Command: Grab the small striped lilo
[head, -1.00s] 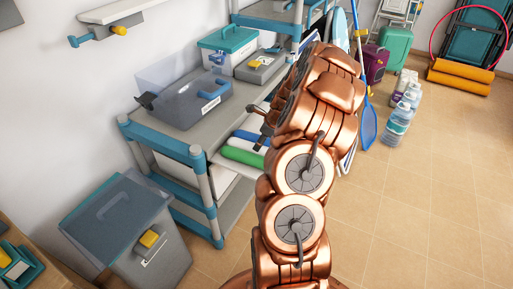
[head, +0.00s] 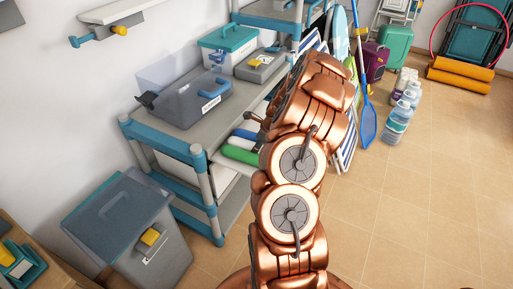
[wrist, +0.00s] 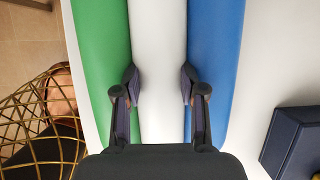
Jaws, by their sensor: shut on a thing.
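The striped lilo (wrist: 159,35) fills the middle of the wrist view, with a green stripe on the left, white in the middle and blue on the right. My gripper (wrist: 160,88) has its two fingers on either side of the white stripe, one at the green edge and one at the blue edge, and is shut on it. In the head view the green end of the lilo (head: 242,155) pokes out from the lower level of the grey and teal shelf unit.
A dark blue box (wrist: 292,140) lies right of the lilo, and a gold wire basket (wrist: 38,112) stands left. The shelf post (head: 206,195) is close left of my arm. A lidded grey bin (head: 130,235) stands nearer. Floor on the right is open, with bottles (head: 397,122) farther back.

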